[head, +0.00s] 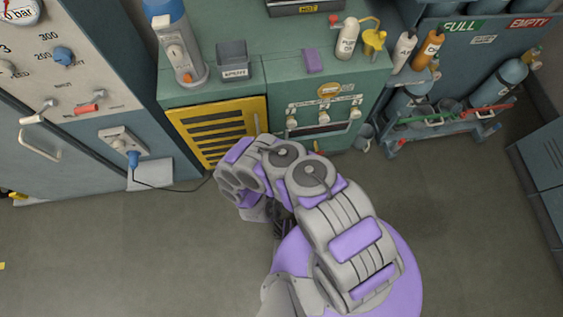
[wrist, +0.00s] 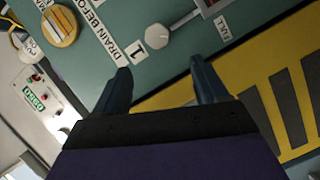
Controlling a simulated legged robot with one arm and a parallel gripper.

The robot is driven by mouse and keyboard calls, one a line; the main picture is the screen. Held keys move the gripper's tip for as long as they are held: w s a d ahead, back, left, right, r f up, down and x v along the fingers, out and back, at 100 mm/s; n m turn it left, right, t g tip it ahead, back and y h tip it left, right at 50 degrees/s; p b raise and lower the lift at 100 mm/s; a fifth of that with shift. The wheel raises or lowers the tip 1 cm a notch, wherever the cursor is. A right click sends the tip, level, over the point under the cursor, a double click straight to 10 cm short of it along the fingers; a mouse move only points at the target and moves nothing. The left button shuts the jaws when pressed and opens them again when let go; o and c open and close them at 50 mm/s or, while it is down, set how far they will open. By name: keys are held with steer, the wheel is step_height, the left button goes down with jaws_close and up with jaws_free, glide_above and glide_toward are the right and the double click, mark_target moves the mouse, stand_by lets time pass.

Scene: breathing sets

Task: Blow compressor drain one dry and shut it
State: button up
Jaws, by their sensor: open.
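The compressor cabinet (head: 222,95) is green, with a row of pale drain handles on its front. Drain one (head: 291,122) looks to be the leftmost, nearest the yellow grille. In the wrist view, a round pale knob (wrist: 158,37) sits beside a label "1" (wrist: 137,42) and a "DRAIN BEFO..." strip (wrist: 108,25). My gripper (wrist: 162,72) is open and empty, its dark fingertips spread just below the knob in the picture, apart from it. In the head view my arm hides the gripper. Whether the drain is open cannot be told.
The yellow louvred grille (head: 218,130) is left of the drains. A grey bin (head: 233,60), purple block (head: 314,61) and bottles stand on top. Left is a gauge panel (head: 75,90) with a blue plug and cable; right, a cylinder rack (head: 445,125). The floor (head: 130,255) is clear.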

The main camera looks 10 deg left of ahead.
steer(key=shift+s+a+r, duration=0.1)
steer(key=shift+s+r, duration=0.1)
steer(key=shift+s, duration=1.05)
steer(key=shift+s+a+r, duration=0.1)
steer(key=shift+s+r, duration=0.1)
steer(key=shift+s, duration=1.05)
steer(key=shift+w, duration=0.1)
